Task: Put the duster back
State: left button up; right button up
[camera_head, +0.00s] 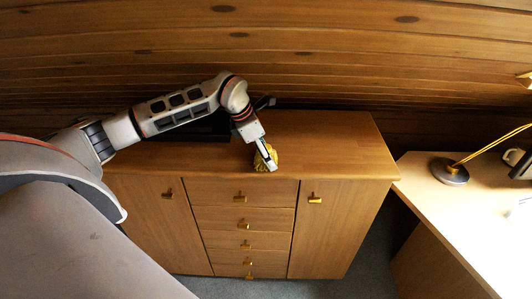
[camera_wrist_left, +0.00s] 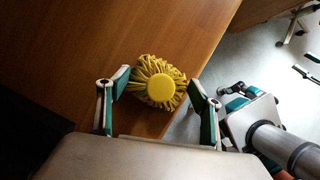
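The duster, a yellow mop-like head with a round yellow cap (camera_wrist_left: 160,87), sits at the front edge of the wooden cabinet top. In the head view the duster (camera_head: 270,158) is partly hidden by my left gripper (camera_head: 265,157), which reaches down over it. In the left wrist view my left gripper (camera_wrist_left: 160,88) is open, with one teal-padded finger on each side of the duster. I cannot tell whether the fingers touch it. What looks like my right gripper (camera_wrist_left: 243,99) shows small beyond the cabinet edge, low and away from the duster; its opening is unclear.
The cabinet top (camera_head: 330,140) is bare to the right of the duster. A dark flat object (camera_head: 195,130) lies behind my left arm. A desk (camera_head: 465,205) with a lamp (camera_head: 449,171) stands at the right, across a gap. A timber wall (camera_head: 330,50) rises behind.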

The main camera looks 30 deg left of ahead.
aim_at(259, 158)
dwell(0.3)
pick_arm(q)
jog(key=shift+r, duration=0.25)
jog(key=shift+s+a+r, duration=0.4)
jog(key=shift+r, duration=0.25)
jog(key=shift+s+a+r, duration=0.4)
jog(key=shift+r, duration=0.2)
jog(key=s+a+b, duration=0.1)
jog(key=s+a, duration=0.2)
jog(key=s, duration=0.1)
jog(key=s+a+b, duration=0.1)
jog(key=s+a, duration=0.2)
jog(key=shift+s+a, duration=0.2)
jog(key=shift+s, duration=0.15)
jog(key=shift+s+a+b, duration=0.25)
jog(key=shift+s+b, duration=0.1)
jog(key=shift+s, duration=0.05)
jog(key=shift+s, duration=0.1)
